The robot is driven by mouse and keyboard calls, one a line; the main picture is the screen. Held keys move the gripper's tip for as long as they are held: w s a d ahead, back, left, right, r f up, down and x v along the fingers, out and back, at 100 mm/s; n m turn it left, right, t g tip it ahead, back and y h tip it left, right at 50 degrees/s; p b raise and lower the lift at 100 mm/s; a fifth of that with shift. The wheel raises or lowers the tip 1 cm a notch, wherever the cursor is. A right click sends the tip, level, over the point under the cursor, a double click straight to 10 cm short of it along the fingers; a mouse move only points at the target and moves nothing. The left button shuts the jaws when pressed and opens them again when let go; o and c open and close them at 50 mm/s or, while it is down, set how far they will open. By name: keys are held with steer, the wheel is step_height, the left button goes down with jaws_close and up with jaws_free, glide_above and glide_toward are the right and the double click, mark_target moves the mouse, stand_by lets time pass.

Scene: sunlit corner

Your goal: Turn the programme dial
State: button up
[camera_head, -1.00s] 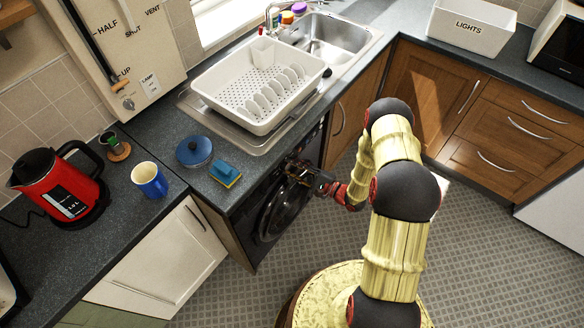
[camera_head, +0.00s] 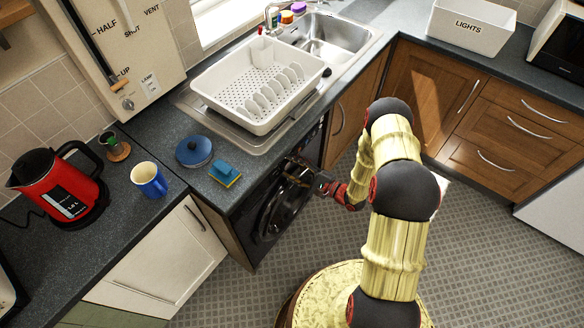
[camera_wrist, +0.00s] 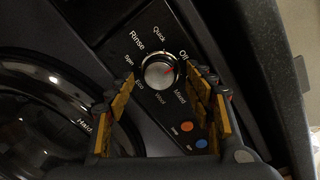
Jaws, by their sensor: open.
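The programme dial (camera_wrist: 160,71) is a round silver knob with a red mark, on the black washing machine's control panel in the wrist view. The head view shows my gripper (camera_head: 300,172) at the front of the washing machine (camera_head: 270,215); the dial is too small or hidden there.
The machine's round door (camera_wrist: 45,110) is left of the dial, and an orange button (camera_wrist: 187,126) sits below it. The floor around is clear.

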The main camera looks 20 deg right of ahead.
steer(key=v, duration=1.2)
steer(key=shift+r, duration=0.1)
stand_by(0.4)
